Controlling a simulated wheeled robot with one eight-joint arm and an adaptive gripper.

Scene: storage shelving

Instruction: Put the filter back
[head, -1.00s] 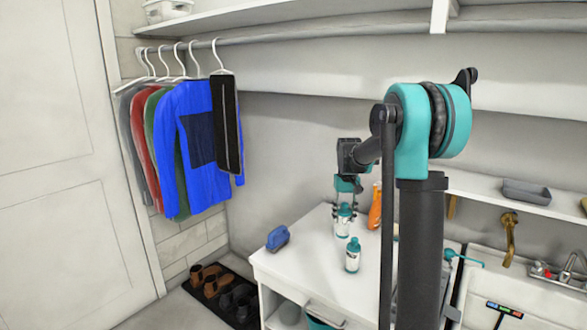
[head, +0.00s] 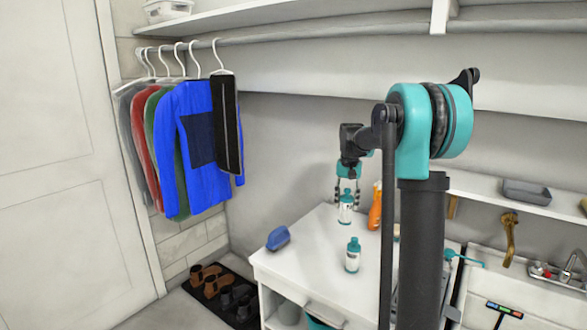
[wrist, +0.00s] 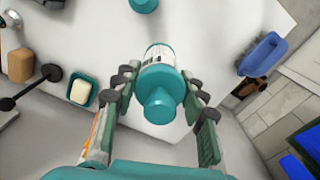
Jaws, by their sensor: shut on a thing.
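My gripper (head: 347,192) is shut on a white-labelled bottle with a teal cap (head: 346,213). In the wrist view, the fingers of my gripper (wrist: 161,98) are on both sides of this bottle (wrist: 158,72). The bottle is roughly upright and appears to be held a little above the white counter (head: 315,245). A similar teal-capped bottle (head: 352,256) stands on the counter nearer the front; its teal top shows at the upper edge of the wrist view (wrist: 143,4). I cannot pick out a thing that is clearly a filter.
An orange bottle (head: 375,208) stands just right of the held bottle. A blue object (head: 277,238) lies at the counter's left edge. The wrist view shows a teal soap dish (wrist: 81,101) to the left. The counter between the blue object and the front bottle is clear.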

